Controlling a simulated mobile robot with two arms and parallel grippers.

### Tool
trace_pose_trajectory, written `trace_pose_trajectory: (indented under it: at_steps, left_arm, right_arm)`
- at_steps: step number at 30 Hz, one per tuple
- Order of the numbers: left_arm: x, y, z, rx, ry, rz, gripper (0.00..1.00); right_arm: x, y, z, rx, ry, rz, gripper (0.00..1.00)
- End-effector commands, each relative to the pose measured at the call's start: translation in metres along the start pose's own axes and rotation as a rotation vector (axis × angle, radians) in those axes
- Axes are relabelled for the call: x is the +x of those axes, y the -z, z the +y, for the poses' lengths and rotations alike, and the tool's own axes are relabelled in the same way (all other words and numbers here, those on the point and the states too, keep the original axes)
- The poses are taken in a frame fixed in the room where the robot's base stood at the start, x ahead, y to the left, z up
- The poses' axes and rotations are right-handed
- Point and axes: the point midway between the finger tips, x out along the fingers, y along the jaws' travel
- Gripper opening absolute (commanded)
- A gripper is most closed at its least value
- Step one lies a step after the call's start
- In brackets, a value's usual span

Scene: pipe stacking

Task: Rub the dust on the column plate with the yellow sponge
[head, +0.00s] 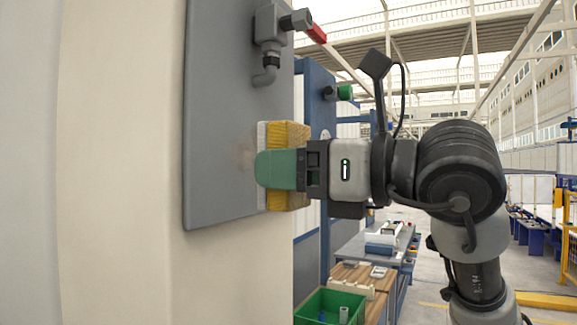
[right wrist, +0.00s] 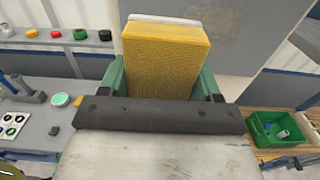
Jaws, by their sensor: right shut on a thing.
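The yellow sponge (head: 287,138) has a whitish layer on its plate-facing side. My right gripper (head: 277,169) is shut on the sponge, its green fingers on either side of it. In the right wrist view the sponge (right wrist: 165,58) stands between the green fingers. The grey column plate (head: 222,120) is upright on the pale column. The sponge's whitish face is at the plate's right part; I cannot tell for sure whether it touches. A faint brownish dust smudge (head: 245,153) shows on the plate just left of the sponge. My left gripper is not in view.
A grey valve with a red handle (head: 316,32) and a pipe elbow sits at the plate's top right. Below right are a green bin (head: 329,308) and workbenches. In the right wrist view a grey table with small parts (right wrist: 45,115) is at left.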

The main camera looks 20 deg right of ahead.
Motion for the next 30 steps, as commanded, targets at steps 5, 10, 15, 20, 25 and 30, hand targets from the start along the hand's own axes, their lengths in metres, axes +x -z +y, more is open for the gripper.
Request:
trace_pose_trajectory:
  at_steps: [5,10,15,20,25,30]
  left_arm:
    - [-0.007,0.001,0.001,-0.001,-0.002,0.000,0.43]
    - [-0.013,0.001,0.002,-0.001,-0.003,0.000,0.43]
    - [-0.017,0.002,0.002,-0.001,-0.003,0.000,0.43]
    - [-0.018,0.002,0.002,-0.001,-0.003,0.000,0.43]
    - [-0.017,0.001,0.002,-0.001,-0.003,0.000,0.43]
    - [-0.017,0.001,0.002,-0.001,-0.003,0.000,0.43]
  right_arm:
    - [0.019,-0.001,0.000,0.001,-0.003,0.004,0.44]
    - [0.037,-0.001,0.000,0.002,-0.001,0.004,0.44]
    - [0.049,0.000,0.000,0.001,-0.001,0.003,0.44]
    - [0.053,0.001,0.000,0.000,-0.001,0.004,0.44]
    - [0.054,0.002,0.000,0.000,-0.001,0.003,0.44]
    - [0.054,0.001,0.000,0.000,-0.001,0.003,0.44]
